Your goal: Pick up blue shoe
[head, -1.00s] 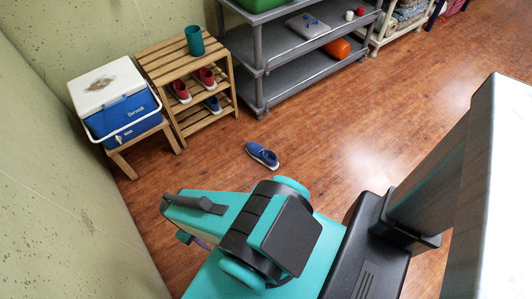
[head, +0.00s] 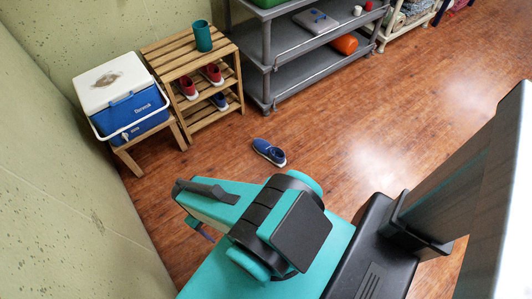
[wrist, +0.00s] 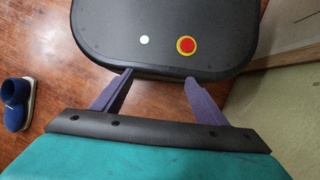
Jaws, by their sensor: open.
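A blue shoe (head: 269,152) with a pale sole lies on the wooden floor in the head view, apart from my arm. A blue shoe (wrist: 16,103) also shows at the left edge of the wrist view, beside my gripper and not between its fingers. A second blue shoe (head: 220,101) sits on the lower shelf of the wooden rack. My gripper (wrist: 158,77) has its two purple fingers spread with nothing held between them. In the head view my gripper is mostly hidden by the arm.
The wooden rack (head: 160,62) also holds red shoes (head: 211,74) and a teal cup (head: 203,36). A blue and white cooler (head: 134,112) stands on a stool at left, by the wall (head: 62,190). A grey shelf (head: 290,80) stands behind. The floor around the near shoe is clear.

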